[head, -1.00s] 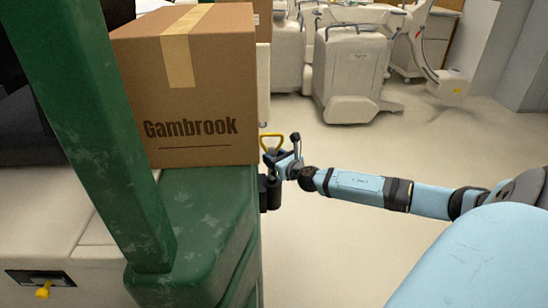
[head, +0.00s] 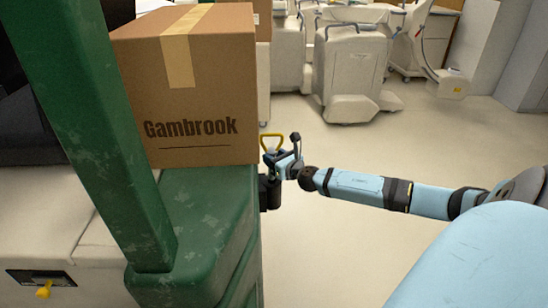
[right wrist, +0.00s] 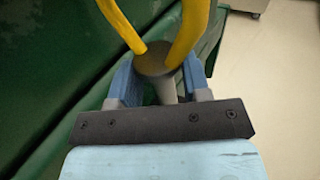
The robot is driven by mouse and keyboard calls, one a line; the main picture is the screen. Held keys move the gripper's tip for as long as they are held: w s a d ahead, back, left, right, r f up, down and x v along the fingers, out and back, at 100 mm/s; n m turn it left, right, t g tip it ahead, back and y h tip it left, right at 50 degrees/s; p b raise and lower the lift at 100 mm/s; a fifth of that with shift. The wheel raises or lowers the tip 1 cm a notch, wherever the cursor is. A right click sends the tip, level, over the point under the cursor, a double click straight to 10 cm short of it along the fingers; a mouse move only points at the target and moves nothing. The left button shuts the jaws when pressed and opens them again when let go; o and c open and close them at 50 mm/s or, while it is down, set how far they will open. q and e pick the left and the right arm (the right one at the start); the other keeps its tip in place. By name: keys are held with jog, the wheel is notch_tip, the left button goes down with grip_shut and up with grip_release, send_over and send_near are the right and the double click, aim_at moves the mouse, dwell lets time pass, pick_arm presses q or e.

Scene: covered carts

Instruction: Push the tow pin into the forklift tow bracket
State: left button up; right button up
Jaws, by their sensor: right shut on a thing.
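The tow pin has a yellow loop handle (head: 272,140) that shows just right of the forklift's green body. In the right wrist view the tow pin (right wrist: 156,62) has a dark round head and a grey shaft below it. My right gripper (head: 277,158) is shut on the tow pin, with a blue finger on each side of the shaft. The black tow bracket (head: 268,192) is on the side of the green forklift (head: 205,205), below the gripper. Whether the shaft is inside the bracket is hidden. My left gripper is not in view.
A cardboard box (head: 190,90) marked Gambrook stands on the green forklift, close to the gripper. A green post (head: 100,130) rises at the left. Pale wheeled carts (head: 348,72) stand at the back.

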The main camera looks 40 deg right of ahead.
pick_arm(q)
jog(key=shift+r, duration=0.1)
pick_arm(e)
jog(key=shift+r, duration=0.1)
dwell(0.5)
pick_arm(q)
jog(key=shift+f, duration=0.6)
pick_arm(e)
jog(key=shift+f, duration=0.35)
pick_arm(q)
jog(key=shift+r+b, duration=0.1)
jog(key=shift+b, duration=0.25)
pick_arm(e)
jog(key=shift+f, duration=0.15)
pick_arm(q)
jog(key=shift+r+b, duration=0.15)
jog(key=shift+b, duration=0.15)
pick_arm(e)
jog(key=shift+f, duration=0.35)
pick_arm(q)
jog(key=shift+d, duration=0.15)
pick_arm(e)
jog(key=shift+f, duration=0.3)
pick_arm(q)
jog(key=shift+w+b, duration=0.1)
jog(key=shift+b, duration=0.6)
pick_arm(e)
jog(key=shift+f, duration=0.5)
